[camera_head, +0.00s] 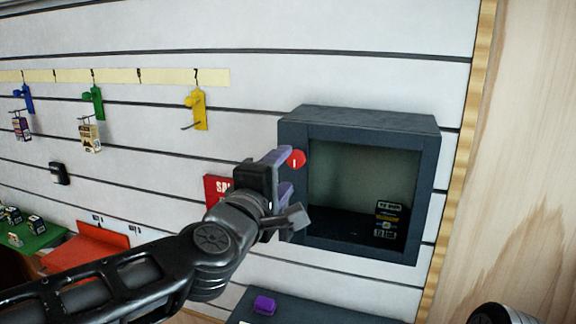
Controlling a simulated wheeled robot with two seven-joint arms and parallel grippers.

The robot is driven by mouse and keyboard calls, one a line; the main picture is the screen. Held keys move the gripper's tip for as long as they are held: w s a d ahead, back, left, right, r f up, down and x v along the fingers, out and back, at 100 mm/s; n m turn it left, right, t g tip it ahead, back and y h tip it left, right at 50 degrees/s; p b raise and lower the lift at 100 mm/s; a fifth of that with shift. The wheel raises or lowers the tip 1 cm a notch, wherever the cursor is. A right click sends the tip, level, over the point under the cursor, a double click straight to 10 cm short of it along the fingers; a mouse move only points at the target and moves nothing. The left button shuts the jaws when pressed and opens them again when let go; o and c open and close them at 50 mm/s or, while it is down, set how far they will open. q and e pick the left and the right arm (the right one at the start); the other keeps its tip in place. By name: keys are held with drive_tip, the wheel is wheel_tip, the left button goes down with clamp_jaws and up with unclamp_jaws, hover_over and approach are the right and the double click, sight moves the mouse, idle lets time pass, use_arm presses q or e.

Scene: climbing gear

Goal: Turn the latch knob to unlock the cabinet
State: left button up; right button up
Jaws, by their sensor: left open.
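A dark grey cabinet (425,190) with a see-through front is mounted on the slatted white wall, right of centre. A red round latch knob (297,158) with a small pale mark sits on its left front edge. My left gripper (281,174) is open, with purple finger pads, just left of and below the knob. One upper finger reaches close to the knob; I cannot tell whether it touches. A small dark box with a pale label (389,222) stands inside the cabinet. My right gripper is not in view.
A red sign (217,190) is behind my left wrist. Yellow (200,110), green (97,102) and blue (28,98) hooks hang at left. A dark surface with a purple block (264,305) lies below. Wooden panelling (530,150) stands at right.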

use_arm(q)
drive_tip(key=v, duration=0.3)
drive_tip(key=shift+s+a, duration=0.15)
drive_tip(key=shift+s, duration=0.05)
wheel_tip(320, 180, down, 35)
drive_tip(key=d+m+g+p, duration=0.25)
drive_tip(key=m+g, duration=0.45)
drive_tip(key=m, duration=0.5)
drive_tip(key=s+a+f+m+g+y+p, duration=0.1)
drive_tip(key=s+a+f+g, duration=0.1)
drive_tip(key=s+f, duration=0.35)
drive_tip(key=s+a+f+m+g+p, duration=0.1)
drive_tip(key=s+f+g, duration=0.1)
drive_tip(key=f, duration=0.6)
drive_tip(key=s+a+f+g+p, duration=0.1)
drive_tip(key=s+f+g, duration=0.1)
drive_tip(key=s+f, duration=0.4)
drive_tip(key=s+a+f+n+g+p, duration=0.1)
drive_tip(key=s+a+f+g, duration=0.1)
drive_tip(key=s+f, duration=0.4)
drive_tip(key=s+g, duration=0.1)
drive_tip(key=s, duration=0.4)
drive_tip(key=shift+a+f+g, duration=0.25)
drive_tip(key=shift+f+g, duration=0.05)
drive_tip(key=shift+f, duration=0.05)
